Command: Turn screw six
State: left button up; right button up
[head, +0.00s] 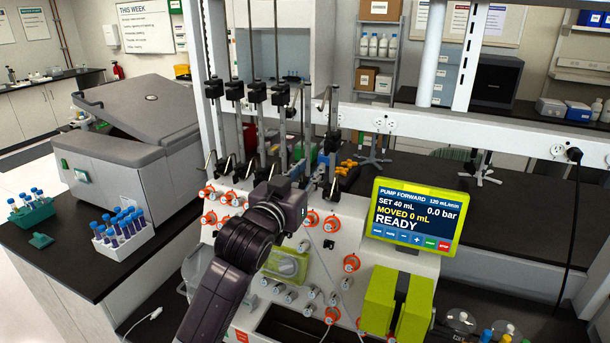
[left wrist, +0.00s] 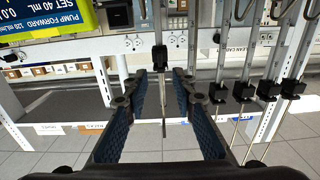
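Several upright metal rods with black blocks (head: 257,92) stand in a row over the cell processor (head: 330,235). No numbers are legible on them, so I cannot tell which screw is six. My left arm crosses the front of the machine, and my left gripper (left wrist: 161,95) is among the rods. In the left wrist view its blue-padded fingers stand apart. A rod with a black block (left wrist: 177,41) shows in the gap, beyond the fingers; contact is not visible. Other rods with blocks (left wrist: 243,91) are to the right. My right gripper is not in view.
The yellow-green pump screen (head: 415,213) reads READY, to the right of my left arm. Orange-ringed knobs (head: 351,263) cover the machine's front. A white rail (head: 470,132) runs behind it. A tube rack (head: 122,238) and a grey centrifuge (head: 130,150) stand at left.

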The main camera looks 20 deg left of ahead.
pick_arm(q)
jog(key=shift+s, duration=1.05)
